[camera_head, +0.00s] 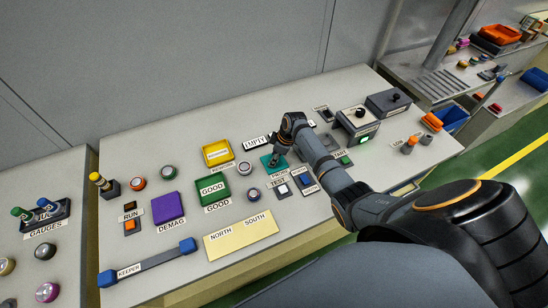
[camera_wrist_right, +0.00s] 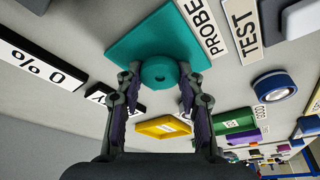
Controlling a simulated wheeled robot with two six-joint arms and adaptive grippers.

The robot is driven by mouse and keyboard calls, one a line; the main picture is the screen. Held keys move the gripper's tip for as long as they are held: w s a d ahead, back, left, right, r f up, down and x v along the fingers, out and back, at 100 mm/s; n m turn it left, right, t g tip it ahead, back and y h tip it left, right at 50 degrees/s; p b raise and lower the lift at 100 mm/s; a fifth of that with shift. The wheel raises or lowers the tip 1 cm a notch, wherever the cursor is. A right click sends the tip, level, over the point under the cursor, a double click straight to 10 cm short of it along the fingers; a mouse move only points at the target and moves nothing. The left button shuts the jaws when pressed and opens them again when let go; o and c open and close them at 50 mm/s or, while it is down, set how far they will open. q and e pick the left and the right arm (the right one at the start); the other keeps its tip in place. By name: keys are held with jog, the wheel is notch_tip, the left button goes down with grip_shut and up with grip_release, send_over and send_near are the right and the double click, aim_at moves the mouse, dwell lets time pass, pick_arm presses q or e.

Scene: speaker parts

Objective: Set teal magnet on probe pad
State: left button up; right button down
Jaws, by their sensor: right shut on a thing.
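My left gripper is not in view.
The EMPTY label (camera_head: 255,142) and yellow tray (camera_head: 217,152) lie left of the pad. The green GOOD tray (camera_head: 212,189), purple DEMAG pad (camera_head: 168,207) and TEST button (camera_head: 283,190) are nearby. A grey meter box (camera_head: 357,122) stands to the right.

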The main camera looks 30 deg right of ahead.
jog(key=shift+s+d+f, duration=0.2)
jog(key=shift+s+f, duration=0.5)
jog(key=shift+f, duration=0.05)
jog(key=c, duration=1)
grip_release()
jog(key=shift+f, duration=0.1)
jog(key=shift+o, duration=1.2)
jog(key=shift+w+f, duration=0.1)
jog(key=shift+w, duration=0.05)
jog(key=shift+w+d, duration=0.1)
jog(key=shift+d, duration=0.05)
jog(key=shift+d+r, duration=0.1)
jog(key=shift+r, duration=0.35)
jog(key=v, duration=1.1)
jog(key=shift+r, duration=0.3)
